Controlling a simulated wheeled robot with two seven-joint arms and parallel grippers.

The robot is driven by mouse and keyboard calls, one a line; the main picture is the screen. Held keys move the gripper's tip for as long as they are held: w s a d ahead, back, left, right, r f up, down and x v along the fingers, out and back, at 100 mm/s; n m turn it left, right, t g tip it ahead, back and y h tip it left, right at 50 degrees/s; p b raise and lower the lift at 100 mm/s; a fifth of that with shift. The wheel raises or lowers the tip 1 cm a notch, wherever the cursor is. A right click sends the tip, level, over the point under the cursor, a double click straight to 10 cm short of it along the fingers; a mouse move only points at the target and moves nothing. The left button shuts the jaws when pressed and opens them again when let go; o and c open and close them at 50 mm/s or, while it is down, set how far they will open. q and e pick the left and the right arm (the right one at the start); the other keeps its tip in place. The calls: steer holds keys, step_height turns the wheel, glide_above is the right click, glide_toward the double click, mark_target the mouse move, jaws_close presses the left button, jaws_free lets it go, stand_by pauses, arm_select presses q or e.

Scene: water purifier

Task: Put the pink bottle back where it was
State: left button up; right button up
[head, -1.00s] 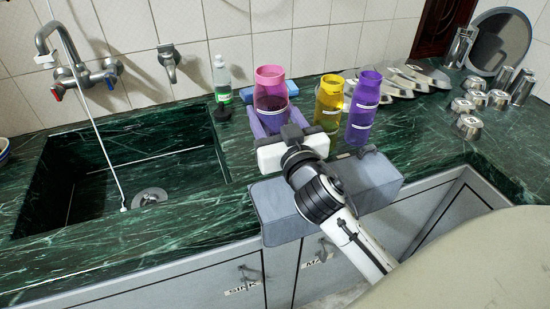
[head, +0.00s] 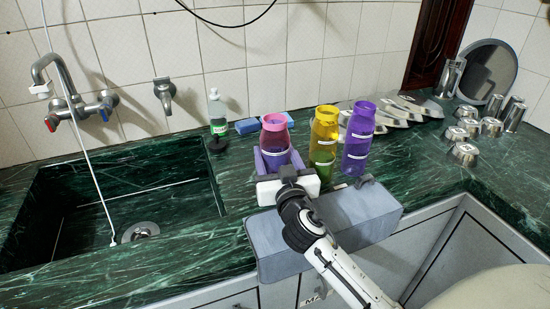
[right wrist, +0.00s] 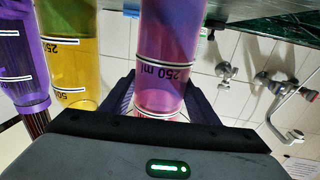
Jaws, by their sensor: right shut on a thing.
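The pink bottle (head: 275,138) stands upright between the purple fingers of my right gripper (head: 277,160), left of the other bottles in the head view. The right wrist view shows the bottle (right wrist: 166,75) between the two fingers of the gripper (right wrist: 158,105), which is shut on it. The gripper hides its base in the head view, so I cannot tell whether it touches the counter. A yellow bottle (head: 323,142) and a purple bottle (head: 358,140) stand upright to its right on the green counter (head: 225,165). My left gripper is not in view.
A grey box-shaped unit (head: 350,215) sits at the counter's front, under my right arm. The sink (head: 130,195) is on the left. A soap bottle (head: 217,115) and blue sponge (head: 246,126) stand behind. Metal cups (head: 464,153) and a round tray (head: 488,70) are on the right.

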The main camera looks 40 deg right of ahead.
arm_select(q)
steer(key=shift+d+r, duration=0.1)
arm_select(e)
steer(key=shift+f, duration=0.25)
steer(key=o, duration=1.7)
steer(key=shift+o, duration=0.2)
steer(key=shift+s+r, duration=0.1)
steer(key=shift+r, duration=0.05)
arm_select(q)
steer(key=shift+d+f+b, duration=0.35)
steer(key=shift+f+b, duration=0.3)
steer(key=shift+b, duration=0.4)
arm_select(e)
steer(key=v, duration=1.1)
steer(key=shift+s+a, duration=0.2)
steer(key=shift+s, duration=0.15)
